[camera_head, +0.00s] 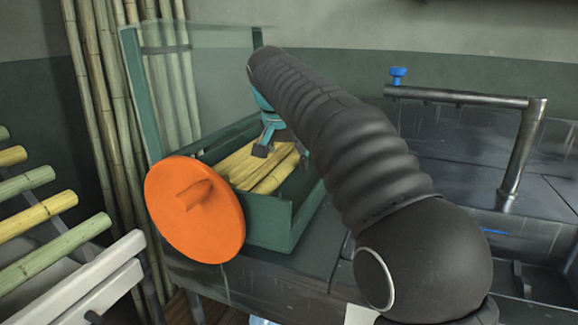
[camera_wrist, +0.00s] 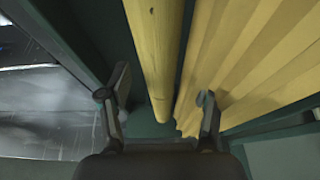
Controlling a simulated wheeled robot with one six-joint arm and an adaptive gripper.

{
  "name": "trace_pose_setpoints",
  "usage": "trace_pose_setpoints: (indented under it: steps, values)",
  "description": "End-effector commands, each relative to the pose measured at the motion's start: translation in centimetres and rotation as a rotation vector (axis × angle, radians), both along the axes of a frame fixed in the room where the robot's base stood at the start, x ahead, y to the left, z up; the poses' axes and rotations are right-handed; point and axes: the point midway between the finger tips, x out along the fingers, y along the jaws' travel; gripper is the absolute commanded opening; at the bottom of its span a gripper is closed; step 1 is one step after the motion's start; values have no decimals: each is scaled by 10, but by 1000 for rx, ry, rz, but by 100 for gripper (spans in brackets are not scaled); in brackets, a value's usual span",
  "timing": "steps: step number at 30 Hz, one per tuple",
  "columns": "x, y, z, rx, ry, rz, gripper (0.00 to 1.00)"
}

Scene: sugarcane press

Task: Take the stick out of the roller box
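The green roller box (camera_head: 270,222) stands on the dark counter with an orange wheel (camera_head: 222,232) on its front. Several yellow lengths (camera_head: 275,175) lie inside it. In the wrist view, a smooth round yellow stick (camera_wrist: 155,45) lies along the box beside a ribbed yellow surface (camera_wrist: 235,60); I cannot tell whether that is a roller or more sticks. My gripper (camera_head: 267,142) points down into the top of the box. In the wrist view my gripper (camera_wrist: 162,100) is open, its fingers spread to either side of the stick's near end, with a gap on the left.
A clear panel (camera_head: 200,95) stands upright behind the box. Tall canes (camera_head: 108,120) lean at the left, and a rack holds several sticks (camera_head: 40,213). A metal tap (camera_head: 460,97) rises from the counter at right.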

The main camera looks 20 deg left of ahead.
Motion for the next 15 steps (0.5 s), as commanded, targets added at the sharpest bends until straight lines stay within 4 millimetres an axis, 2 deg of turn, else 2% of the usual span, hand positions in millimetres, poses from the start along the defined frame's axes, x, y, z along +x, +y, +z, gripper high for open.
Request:
trace_pose_setpoints:
  steps: [1, 6, 8, 15]
  values:
    - [0, 0, 0, 0, 0, 0, 54]
    - [0, 0, 0, 0, 0, 0, 11]
    - [0, 0, 0, 0, 0, 0, 0]
    - [0, 0, 1, 1, -1, 0, 0]
